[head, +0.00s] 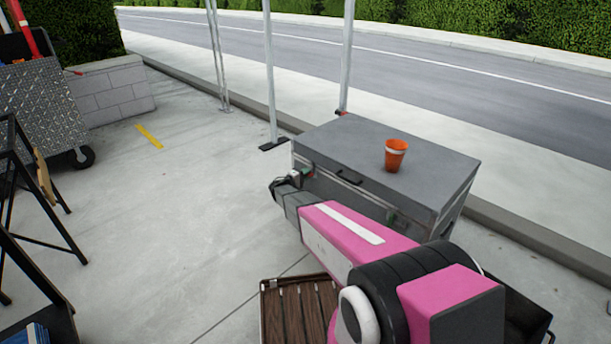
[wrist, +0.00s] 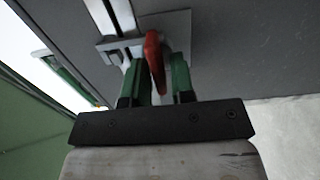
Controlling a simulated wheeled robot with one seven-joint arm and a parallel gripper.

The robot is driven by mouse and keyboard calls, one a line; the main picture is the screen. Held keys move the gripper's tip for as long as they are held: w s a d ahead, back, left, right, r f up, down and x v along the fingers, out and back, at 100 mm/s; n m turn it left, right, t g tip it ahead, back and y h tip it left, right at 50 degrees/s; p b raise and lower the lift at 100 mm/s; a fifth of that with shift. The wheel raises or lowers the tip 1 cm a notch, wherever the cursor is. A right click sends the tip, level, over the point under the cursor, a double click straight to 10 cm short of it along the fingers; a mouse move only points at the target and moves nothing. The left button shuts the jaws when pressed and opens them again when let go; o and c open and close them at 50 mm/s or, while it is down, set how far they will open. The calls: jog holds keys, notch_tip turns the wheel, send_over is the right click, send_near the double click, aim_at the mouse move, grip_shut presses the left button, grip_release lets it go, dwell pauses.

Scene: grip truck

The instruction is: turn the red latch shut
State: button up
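The red latch (wrist: 154,60) stands out from the grey case face in the wrist view, slightly tilted, beside a metal fitting. My gripper (wrist: 158,75) has its two green fingers on either side of the latch. The fingers are close together; I cannot tell whether both press on it. In the head view my gripper (head: 298,177) is at the left part of the near face of the grey case (head: 345,150). The latch cannot be made out there.
An orange cup (head: 396,155) stands on the case lid. A black handle (head: 349,177) is on the near face. Metal poles (head: 269,75) rise behind the case. A slatted wooden crate (head: 298,305) is below my arm. The paved floor to the left is mostly clear.

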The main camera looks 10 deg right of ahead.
jog(key=shift+o, duration=0.5)
jog(key=v, duration=1)
jog(key=shift+s+a, duration=0.25)
jog(key=shift+a, duration=0.05)
